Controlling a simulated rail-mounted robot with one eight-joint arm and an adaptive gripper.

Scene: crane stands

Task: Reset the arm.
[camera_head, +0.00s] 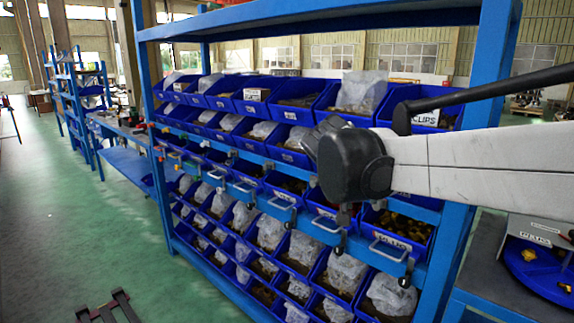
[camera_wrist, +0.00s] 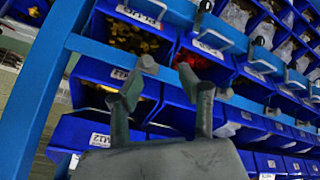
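My arm reaches in from the right in the camera_head view, in front of the blue bin rack (camera_head: 466,150). Its dark wrist end hides some of the bins behind it. In the camera_wrist view the two fingers of my gripper (camera_wrist: 167,82) stand apart with nothing between them. The gripper is open and empty. Blue bins (camera_wrist: 110,92) and a blue rack rail (camera_wrist: 105,50) show behind the fingers. I cannot tell whether the fingertips touch the rack.
Rows of blue bins (camera_head: 400,230) with handles fill the rack, several holding clear bags. A grey bench with a round blue tray (camera_head: 537,268) stands at the right. A dark low frame (camera_head: 108,308) lies at bottom left. The green floor (camera_head: 60,220) on the left is mostly clear.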

